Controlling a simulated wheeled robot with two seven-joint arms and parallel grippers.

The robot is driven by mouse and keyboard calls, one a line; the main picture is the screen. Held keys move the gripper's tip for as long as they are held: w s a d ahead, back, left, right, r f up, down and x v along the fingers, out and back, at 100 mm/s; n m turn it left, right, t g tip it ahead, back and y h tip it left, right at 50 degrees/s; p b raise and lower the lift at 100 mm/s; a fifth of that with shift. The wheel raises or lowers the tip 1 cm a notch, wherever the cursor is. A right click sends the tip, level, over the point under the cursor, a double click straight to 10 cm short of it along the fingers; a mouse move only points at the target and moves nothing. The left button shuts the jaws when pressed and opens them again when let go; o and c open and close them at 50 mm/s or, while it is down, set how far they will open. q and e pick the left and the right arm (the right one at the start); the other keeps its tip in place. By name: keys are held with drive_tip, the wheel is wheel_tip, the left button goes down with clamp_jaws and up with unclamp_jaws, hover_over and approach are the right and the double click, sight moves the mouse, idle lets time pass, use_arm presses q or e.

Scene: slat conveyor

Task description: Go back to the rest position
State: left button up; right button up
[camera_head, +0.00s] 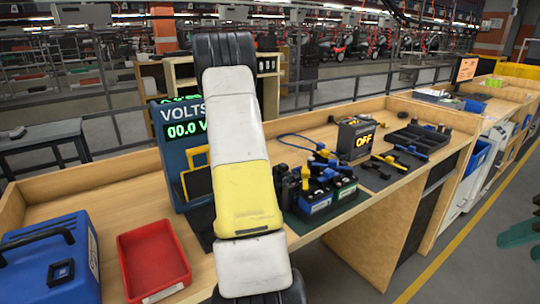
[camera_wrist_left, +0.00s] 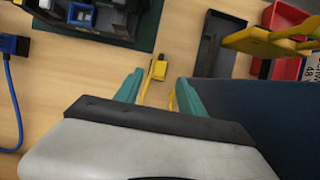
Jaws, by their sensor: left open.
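My left arm (camera_head: 245,150), white and yellow, rises through the middle of the head view and hides part of the bench; its gripper does not show there. In the left wrist view my left gripper (camera_wrist_left: 158,86) has its two teal fingers spread. A yellow plug or clip with a thin yellow lead (camera_wrist_left: 158,68) lies on the wood just beyond and between the fingertips; I see no grip on it. My right gripper (camera_head: 518,233) shows as teal pieces at the right edge of the head view, cut off, over the floor beside the bench.
A blue tester reading 00.0 V (camera_head: 170,135), a red bin (camera_head: 152,262) and a blue case (camera_head: 48,262) stand left of the arm. Batteries on a green mat (camera_head: 345,205), a box reading OFF (camera_head: 357,137) and tools (camera_head: 415,142) lie right. Floor (camera_head: 465,265) is clear.

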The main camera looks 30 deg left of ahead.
idle(0.4)
use_arm(q)
drive_tip(key=s+d+r+m+t+y, duration=0.1)
drive_tip(key=d+r+m+t, duration=0.3)
drive_tip(key=d, duration=0.7)
drive_tip(key=s+d+r+m+y, duration=0.1)
drive_tip(key=d+r+m, duration=0.2)
drive_tip(key=d+r, duration=0.55)
drive_tip(key=s+d+f+m+t, duration=0.2)
drive_tip(key=s+d, duration=0.3)
drive_tip(key=d, duration=0.4)
drive_tip(key=s+d+f+m+t, duration=0.2)
drive_tip(key=s+d+m, duration=0.3)
drive_tip(key=d, duration=0.4)
drive_tip(key=shift+s+d+f, duration=0.2)
drive_tip(key=shift+s+f, duration=0.5)
drive_tip(key=shift+s, duration=0.05)
